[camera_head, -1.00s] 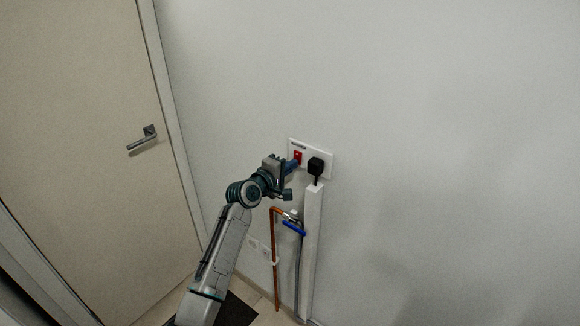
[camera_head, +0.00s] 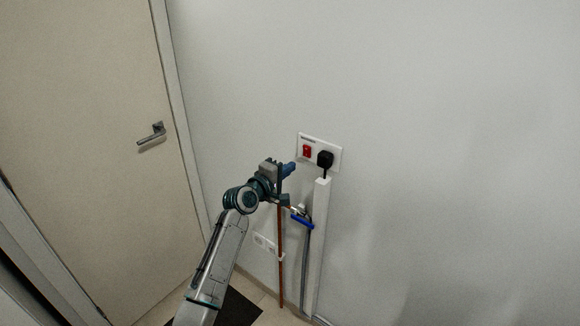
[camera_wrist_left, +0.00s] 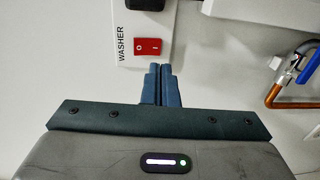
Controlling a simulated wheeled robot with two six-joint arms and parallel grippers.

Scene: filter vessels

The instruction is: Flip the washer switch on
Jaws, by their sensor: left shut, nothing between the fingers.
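The red washer switch (camera_head: 307,151) is on the left of a white wall plate (camera_head: 333,150), with a black plug (camera_head: 325,159) to its right. I cannot tell which side is pressed in. My left gripper (camera_head: 291,167) is shut and empty, just below and left of the switch in the head view, apart from it. In the left wrist view, its blue fingertips (camera_wrist_left: 160,69) are together, close to the switch. My right gripper is not in view.
A white trunking (camera_head: 318,235) runs down from the plug. A copper pipe (camera_head: 281,260) and a valve with a blue handle (camera_head: 302,221) are below the plate. A door with a handle (camera_head: 151,136) is at left. The wall to the right is clear.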

